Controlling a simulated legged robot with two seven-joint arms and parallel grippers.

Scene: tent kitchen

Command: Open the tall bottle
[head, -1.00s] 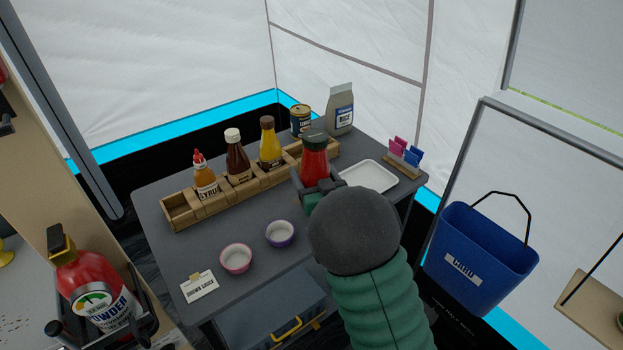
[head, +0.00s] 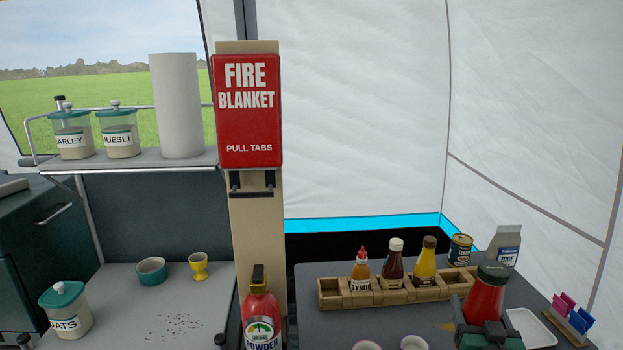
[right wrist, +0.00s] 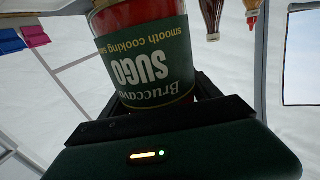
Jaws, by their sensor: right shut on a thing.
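A red sauce bottle (head: 485,297) with a dark green cap stands out at the lower right of the head view. My right gripper (head: 484,330) is shut on its lower part. In the right wrist view the bottle (right wrist: 145,62) fills the space between the fingers of my right gripper (right wrist: 155,100). Its dark green label reads SUGO and appears upside down there. The cap is on the bottle in the head view. Whether its base touches the table is hidden. My left gripper is not in view.
A wooden rack (head: 400,297) holds syrup (head: 361,272), brown (head: 394,260) and yellow (head: 425,262) bottles. A white tray (head: 530,328) lies right of the held bottle. A fire extinguisher (head: 262,318) stands before the fire blanket post (head: 247,110). The left counter (head: 120,285) has free room.

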